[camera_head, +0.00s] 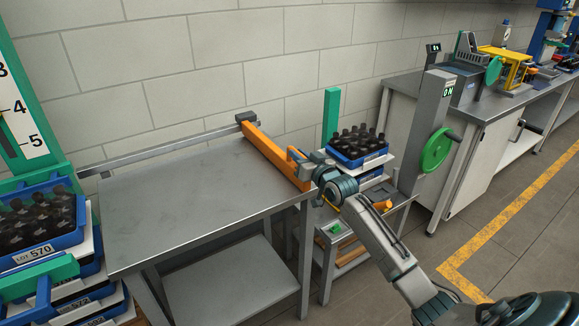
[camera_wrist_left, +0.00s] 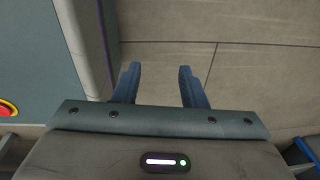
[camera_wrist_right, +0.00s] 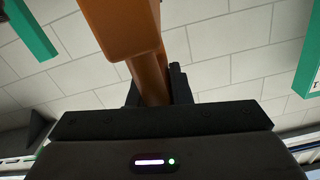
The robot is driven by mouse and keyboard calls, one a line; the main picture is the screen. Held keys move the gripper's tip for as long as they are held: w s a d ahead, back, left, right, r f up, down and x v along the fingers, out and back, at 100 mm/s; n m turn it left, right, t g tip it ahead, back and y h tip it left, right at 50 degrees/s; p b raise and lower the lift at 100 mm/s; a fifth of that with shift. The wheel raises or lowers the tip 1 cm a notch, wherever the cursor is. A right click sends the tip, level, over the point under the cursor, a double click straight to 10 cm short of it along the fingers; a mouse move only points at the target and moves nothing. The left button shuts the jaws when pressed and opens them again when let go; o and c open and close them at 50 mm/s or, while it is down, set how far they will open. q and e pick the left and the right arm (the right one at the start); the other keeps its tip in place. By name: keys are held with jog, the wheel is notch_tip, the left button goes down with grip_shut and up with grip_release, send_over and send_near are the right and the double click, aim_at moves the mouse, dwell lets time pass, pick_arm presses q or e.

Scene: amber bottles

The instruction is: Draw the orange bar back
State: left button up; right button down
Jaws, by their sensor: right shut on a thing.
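The orange bar (camera_head: 272,154) lies across the right end of a grey metal table (camera_head: 190,185). Its far end meets a dark block on a metal rail (camera_head: 170,147) along the table's back edge. My right gripper (camera_head: 302,162) is at the bar's near end, by the table's right front corner, and is shut on it. In the right wrist view the bar (camera_wrist_right: 150,70) rises from between the fingers, which are partly hidden. My left gripper (camera_wrist_left: 158,85) shows only in the left wrist view, its two fingers apart and empty above a tiled floor.
The tabletop is bare left of the bar. A blue crate of dark bottles (camera_head: 358,146) stands on a small stand at the right. Another bottle crate (camera_head: 45,225) is at the left, by a green-framed scale. A green handwheel (camera_head: 436,150) stands farther right.

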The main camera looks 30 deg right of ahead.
jog(key=d, duration=0.2)
jog(key=shift+d+b, duration=0.3)
jog(key=shift+b, duration=0.05)
jog(key=c, duration=1.4)
grip_release()
jog(key=shift+d, duration=0.1)
jog(key=shift+o, duration=0.2)
jog(key=shift+d, duration=0.1)
jog(key=s, duration=1)
jog(key=shift+s+d+p, duration=0.2)
jog(key=shift+s+p, duration=0.1)
jog(key=shift+s, duration=0.05)
